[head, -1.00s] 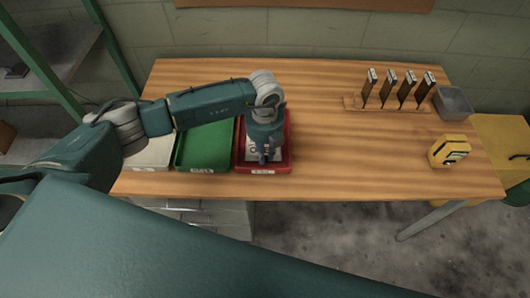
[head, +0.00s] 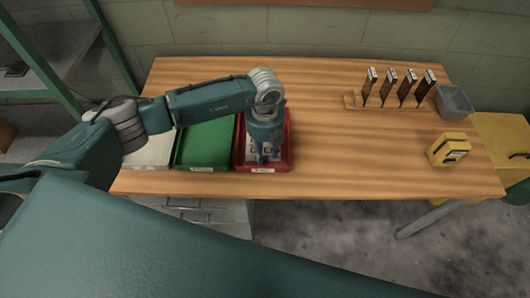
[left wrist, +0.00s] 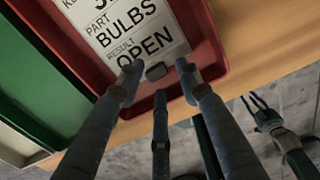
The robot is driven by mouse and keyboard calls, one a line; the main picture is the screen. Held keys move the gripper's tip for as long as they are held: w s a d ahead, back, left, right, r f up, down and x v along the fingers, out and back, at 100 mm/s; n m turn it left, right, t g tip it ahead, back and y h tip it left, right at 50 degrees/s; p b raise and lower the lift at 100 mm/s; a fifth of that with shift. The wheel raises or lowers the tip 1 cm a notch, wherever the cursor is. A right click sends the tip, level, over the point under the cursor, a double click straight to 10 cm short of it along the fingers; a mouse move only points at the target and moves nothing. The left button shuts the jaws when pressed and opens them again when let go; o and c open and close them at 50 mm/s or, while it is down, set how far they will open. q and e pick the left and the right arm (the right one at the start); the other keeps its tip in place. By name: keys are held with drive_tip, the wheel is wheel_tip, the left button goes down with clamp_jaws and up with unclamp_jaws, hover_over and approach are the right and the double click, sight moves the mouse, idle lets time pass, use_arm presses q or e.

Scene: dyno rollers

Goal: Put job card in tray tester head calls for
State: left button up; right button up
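The white job card (left wrist: 135,35) lies in the red tray (left wrist: 210,45); its print includes "PART BULBS" and "RESULT OPEN". It also shows in the head view (head: 256,143), partly behind my gripper. The red tray (head: 240,162) has a front label that seems to read FAIL. My left gripper (left wrist: 158,72) is over the card's lower end, its fingertips spread apart. A small dark grey piece shows between them. The yellow tester head (head: 449,149) stands at the table's right; its screen is too small to read. What looks like my right gripper (left wrist: 262,110) is low beyond the table edge.
A green tray (head: 205,145) and a white tray (head: 150,152) stand left of the red one on the wooden table (head: 340,145). A rack (head: 395,105) with several upright dark pieces and a grey bin (head: 453,102) are at the back right. The table's middle is clear.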

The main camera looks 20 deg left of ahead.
use_arm(q)
wheel_tip(320, 180, up, 11)
drive_tip(key=b, duration=0.1)
drive_tip(key=shift+b, duration=0.35)
